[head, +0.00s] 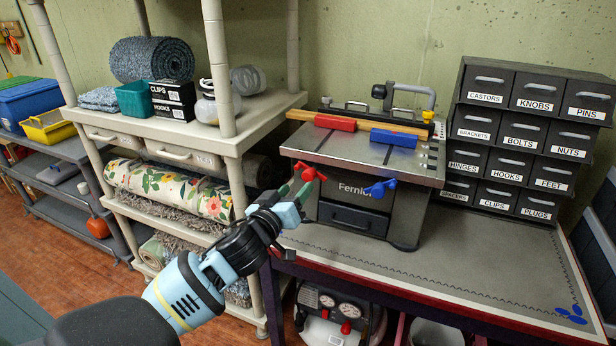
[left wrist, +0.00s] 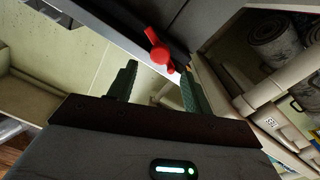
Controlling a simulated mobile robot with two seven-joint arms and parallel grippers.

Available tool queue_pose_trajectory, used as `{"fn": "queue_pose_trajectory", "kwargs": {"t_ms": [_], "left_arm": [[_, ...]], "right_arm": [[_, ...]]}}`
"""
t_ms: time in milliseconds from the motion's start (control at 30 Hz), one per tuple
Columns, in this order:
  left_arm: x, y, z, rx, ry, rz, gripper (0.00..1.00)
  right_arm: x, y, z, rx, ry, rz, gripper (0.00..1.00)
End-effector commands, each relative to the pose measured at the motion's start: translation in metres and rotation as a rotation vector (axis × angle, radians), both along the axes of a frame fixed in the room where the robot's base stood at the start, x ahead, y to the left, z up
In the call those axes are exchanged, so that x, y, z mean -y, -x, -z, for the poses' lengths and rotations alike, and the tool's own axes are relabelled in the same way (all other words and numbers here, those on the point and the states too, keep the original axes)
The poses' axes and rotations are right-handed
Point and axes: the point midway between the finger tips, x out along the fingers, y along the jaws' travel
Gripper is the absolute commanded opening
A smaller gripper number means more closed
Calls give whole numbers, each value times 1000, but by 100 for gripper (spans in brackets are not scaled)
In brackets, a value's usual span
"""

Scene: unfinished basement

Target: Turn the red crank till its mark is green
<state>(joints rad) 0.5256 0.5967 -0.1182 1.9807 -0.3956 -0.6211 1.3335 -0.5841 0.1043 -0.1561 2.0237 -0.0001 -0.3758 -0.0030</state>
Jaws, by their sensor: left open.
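The red crank (head: 312,173) sits on the front of the grey Fernion bench machine (head: 352,187), left of a blue crank (head: 380,188). My left gripper (head: 293,190) is open and empty just left of and below the red crank in the head view. In the left wrist view the red crank (left wrist: 160,52) shows beyond and between the fingertips of my left gripper (left wrist: 159,72); I cannot tell if they touch it. I cannot make out the colour of the crank's mark. My right gripper is out of view.
The machine stands on a workbench (head: 470,268) with clear surface to its right. Labelled drawers (head: 520,135) stand at the back right. A beige shelf unit (head: 255,118) stands close behind my left arm. A red and a blue block (head: 394,138) lie on the machine's top.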

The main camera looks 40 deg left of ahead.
Motion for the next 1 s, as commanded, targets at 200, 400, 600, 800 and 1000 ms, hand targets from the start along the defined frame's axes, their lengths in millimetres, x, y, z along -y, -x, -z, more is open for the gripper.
{"fn": "queue_pose_trajectory", "kwargs": {"t_ms": [200, 400, 600, 800, 1000], "left_arm": [[-5, -23, -2, 3, -4, -2, 50], [-10, -51, -2, 2, -4, -2, 50], [-13, -69, -1, 1, -4, -1, 50], [-14, -75, 0, 0, -4, 0, 50], [-14, -75, 0, 0, -4, 0, 50]], "right_arm": [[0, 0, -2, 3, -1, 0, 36], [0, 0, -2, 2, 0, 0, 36], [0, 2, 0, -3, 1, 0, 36], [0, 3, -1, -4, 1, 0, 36], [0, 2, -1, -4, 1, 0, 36]]}}
